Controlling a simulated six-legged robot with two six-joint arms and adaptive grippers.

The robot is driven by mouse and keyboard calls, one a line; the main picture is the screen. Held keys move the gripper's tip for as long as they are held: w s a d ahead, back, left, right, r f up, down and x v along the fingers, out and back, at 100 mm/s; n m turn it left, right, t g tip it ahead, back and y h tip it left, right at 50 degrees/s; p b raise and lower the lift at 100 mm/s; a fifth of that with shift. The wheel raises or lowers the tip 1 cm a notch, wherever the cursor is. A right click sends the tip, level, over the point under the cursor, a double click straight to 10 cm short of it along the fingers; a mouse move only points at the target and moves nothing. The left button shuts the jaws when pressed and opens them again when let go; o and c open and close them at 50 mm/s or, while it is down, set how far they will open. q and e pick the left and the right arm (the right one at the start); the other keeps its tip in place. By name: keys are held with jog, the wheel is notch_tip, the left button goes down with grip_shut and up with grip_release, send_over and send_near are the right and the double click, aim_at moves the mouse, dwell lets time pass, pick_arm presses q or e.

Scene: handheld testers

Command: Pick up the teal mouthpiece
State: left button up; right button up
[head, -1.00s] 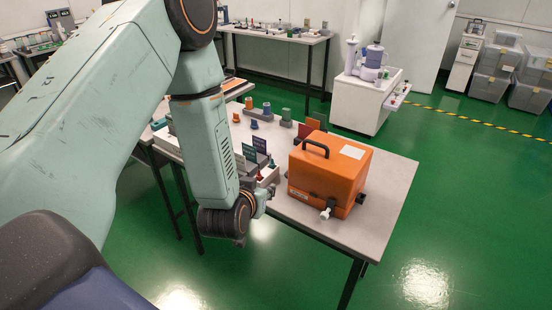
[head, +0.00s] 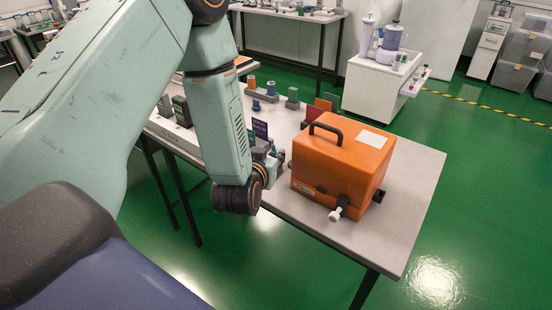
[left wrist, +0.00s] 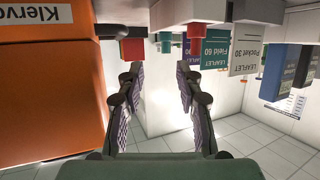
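A small teal piece, likely the teal mouthpiece (head: 274,149), stands on the table just beyond my left gripper (head: 272,168) in the head view. Its lower part is hidden by the gripper. In the left wrist view the picture is upside down. There my left gripper (left wrist: 159,78) has its two fingers well apart with nothing between them. My right gripper is in neither view.
The orange case (head: 342,165) with a black handle and white spout stands close right of the gripper. A red piece (left wrist: 132,49) shows past the left finger. Leaflets (left wrist: 244,50) stand to the right. The table's front right (head: 400,215) is clear.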

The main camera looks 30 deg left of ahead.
aim_at(273, 148)
pick_arm(q)
jog(key=shift+f, duration=0.2)
jog(key=shift+w+a, duration=0.25)
jog(key=shift+a, duration=0.1)
jog(key=shift+w+a+f, duration=0.15)
jog(key=shift+w+f, duration=0.05)
jog(key=shift+w, duration=0.15)
jog(key=b+x, duration=0.2)
jog(key=x, duration=0.3)
jog(key=shift+w+a+f, duration=0.2)
jog(key=shift+w+a, duration=0.05)
jog(key=shift+a, duration=0.05)
jog(key=shift+w, duration=0.2)
jog(key=shift+d, duration=0.1)
jog(key=shift+s, duration=0.1)
jog(key=c, duration=0.4)
grip_shut()
